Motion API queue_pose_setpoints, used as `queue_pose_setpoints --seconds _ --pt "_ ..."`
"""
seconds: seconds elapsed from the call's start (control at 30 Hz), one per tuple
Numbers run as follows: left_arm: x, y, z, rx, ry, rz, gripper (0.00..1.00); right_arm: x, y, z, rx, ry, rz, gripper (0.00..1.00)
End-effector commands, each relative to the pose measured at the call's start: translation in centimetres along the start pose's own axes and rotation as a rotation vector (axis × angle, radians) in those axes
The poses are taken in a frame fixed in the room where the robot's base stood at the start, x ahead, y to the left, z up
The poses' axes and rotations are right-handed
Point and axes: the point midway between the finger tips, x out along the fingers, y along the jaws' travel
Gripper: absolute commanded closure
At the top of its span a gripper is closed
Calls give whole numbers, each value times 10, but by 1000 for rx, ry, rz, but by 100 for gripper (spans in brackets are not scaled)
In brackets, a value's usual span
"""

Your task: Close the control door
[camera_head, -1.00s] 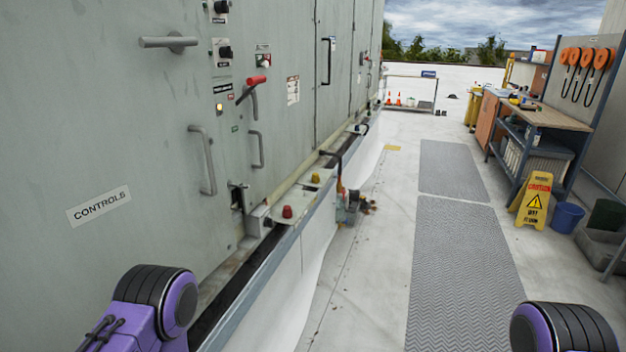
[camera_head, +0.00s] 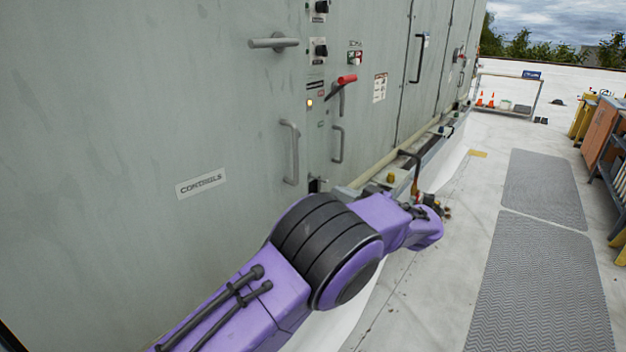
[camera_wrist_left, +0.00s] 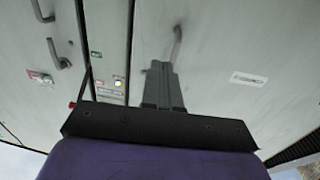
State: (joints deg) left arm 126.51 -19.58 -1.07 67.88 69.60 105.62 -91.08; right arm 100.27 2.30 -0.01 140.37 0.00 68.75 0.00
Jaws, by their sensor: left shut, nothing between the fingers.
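The control door (camera_head: 150,110) is the large grey-green panel with the "CONTROLS" label (camera_head: 201,184). It has a lever handle (camera_head: 273,42) near the top and a vertical grab handle (camera_head: 291,152) near its right edge. It looks about level with the neighbouring panel; I cannot tell whether it is fully shut. My left arm crosses the lower middle of the head view, its fingers not clearly seen there. In the left wrist view my left gripper (camera_wrist_left: 161,70) is shut and empty, pointing toward the door close to the grab handle (camera_wrist_left: 176,45). My right gripper is out of view.
A red-gripped switch lever (camera_head: 346,80) and a lit indicator (camera_head: 309,103) sit on the panel right of the door. A ledge with pipes runs along the cabinet base. Grey walkway mats (camera_head: 545,285) lie on clear floor at right.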

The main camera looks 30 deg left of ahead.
Motion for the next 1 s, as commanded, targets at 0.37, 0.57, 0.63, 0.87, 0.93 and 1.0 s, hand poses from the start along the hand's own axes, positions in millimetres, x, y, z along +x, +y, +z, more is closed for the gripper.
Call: queue_pose_setpoints --seconds 0.37,0.57,0.63,0.87,0.93,1.0 --pt "76 -1 -2 6 0 -2 100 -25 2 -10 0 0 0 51" --pt "115 0 -2 6 0 -1 100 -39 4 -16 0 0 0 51" --pt "124 0 -1 5 0 -1 100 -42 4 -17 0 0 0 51" --pt "137 0 1 4 1 1 100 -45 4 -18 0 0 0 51" --pt "137 0 2 4 1 2 100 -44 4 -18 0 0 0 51" --pt "137 0 2 5 1 2 100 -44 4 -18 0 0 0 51"
